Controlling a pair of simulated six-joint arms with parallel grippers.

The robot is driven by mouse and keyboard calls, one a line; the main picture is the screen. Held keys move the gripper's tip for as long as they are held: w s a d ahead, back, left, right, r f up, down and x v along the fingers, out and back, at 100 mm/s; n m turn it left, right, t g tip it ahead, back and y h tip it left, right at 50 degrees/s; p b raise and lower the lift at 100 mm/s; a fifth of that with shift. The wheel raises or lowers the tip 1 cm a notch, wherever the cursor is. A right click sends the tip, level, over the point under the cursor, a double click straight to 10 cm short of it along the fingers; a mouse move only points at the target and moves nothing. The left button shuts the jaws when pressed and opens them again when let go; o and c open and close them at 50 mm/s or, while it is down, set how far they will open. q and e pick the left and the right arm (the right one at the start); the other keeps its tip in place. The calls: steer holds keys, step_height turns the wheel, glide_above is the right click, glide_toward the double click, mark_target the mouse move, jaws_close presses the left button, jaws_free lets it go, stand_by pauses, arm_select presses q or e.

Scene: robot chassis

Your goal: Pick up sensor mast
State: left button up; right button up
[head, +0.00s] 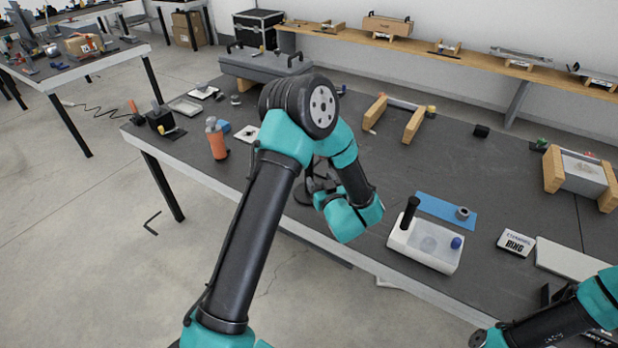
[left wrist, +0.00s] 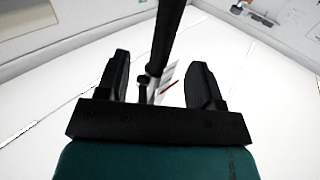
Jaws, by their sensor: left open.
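My left gripper (head: 318,184) is near the front edge of the table, left of the white tray, and is largely hidden by my own arm. In the left wrist view its two black fingers (left wrist: 159,78) stand apart. A slim dark pole (left wrist: 165,38), which looks like the sensor mast, runs down from the top edge into the space between them. Whether it touches either finger cannot be told. In the head view a dark round base (head: 305,196) shows beside the gripper; it may belong to the mast.
A white tray (head: 446,259) with a black post and a blue knob stands right of the left gripper, before a blue mat (head: 434,205). An orange bottle (head: 217,142) stands at left. A wooden-ended cradle (head: 400,112) is farther back. Bare table lies between.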

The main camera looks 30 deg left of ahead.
mark_target(312, 167)
arm_select(q)
steer(key=x, duration=0.5)
steer(key=shift+a, duration=0.15)
steer(key=x, duration=0.5)
steer(key=shift+s+a, duration=0.15)
steer(key=shift+s, duration=0.05)
steer(key=shift+c, duration=0.4)
jaws_close()
stand_by(0.4)
steer(key=shift+r, duration=0.1)
